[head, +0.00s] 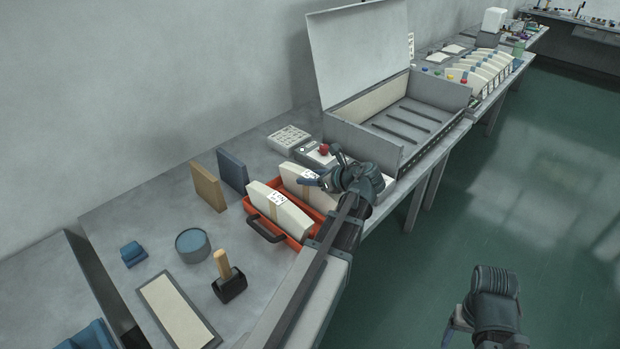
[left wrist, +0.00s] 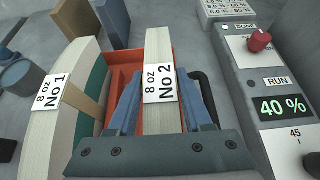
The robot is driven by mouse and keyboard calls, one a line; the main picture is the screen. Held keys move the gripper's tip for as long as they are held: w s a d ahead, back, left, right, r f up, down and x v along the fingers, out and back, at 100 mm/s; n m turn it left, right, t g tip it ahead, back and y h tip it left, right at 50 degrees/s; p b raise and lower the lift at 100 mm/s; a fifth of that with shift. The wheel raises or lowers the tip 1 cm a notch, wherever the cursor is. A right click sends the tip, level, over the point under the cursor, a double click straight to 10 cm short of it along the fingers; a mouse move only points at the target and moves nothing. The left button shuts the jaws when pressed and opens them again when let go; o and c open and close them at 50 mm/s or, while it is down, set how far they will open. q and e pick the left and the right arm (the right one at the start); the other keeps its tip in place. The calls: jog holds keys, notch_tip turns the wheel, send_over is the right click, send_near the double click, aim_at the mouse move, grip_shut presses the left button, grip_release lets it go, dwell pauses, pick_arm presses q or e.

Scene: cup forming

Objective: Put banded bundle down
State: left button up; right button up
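My left gripper (head: 312,183) is over the red crate (head: 268,224). In the left wrist view its two blue fingers (left wrist: 160,105) press against both sides of a pale banded bundle (left wrist: 158,50) labelled "8 oz No 2". That bundle also shows in the head view (head: 318,199), partly behind the gripper, and is in or just above the crate; its underside is hidden. A second banded bundle (head: 280,212), labelled "8 oz No 1", lies beside it at the crate's left. My right gripper (head: 455,330) hangs over the floor at the lower right, its fingertips unclear.
A control panel (left wrist: 265,75) with a red knob reads 40 %. An open-lidded metal box (head: 400,120) stands behind it. Tan (head: 208,187) and blue (head: 232,171) boards, a round blue tin (head: 193,246) and a mallet (head: 228,278) stand left of the crate.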

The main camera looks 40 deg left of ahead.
pick_arm(q)
jog(key=o, duration=0.3)
jog(key=shift+r, duration=0.1)
jog(key=shift+d+r+p, duration=0.15)
jog(key=shift+r+p, duration=0.1)
jog(key=shift+p, duration=0.05)
jog(key=p+v, duration=0.5)
jog(key=v, duration=0.5)
jog(key=shift+d+r, duration=0.15)
jog(key=shift+d, duration=0.05)
jog(key=shift+s+d+r, duration=0.1)
jog(key=shift+d+r, duration=0.1)
jog(key=shift+d, duration=0.35)
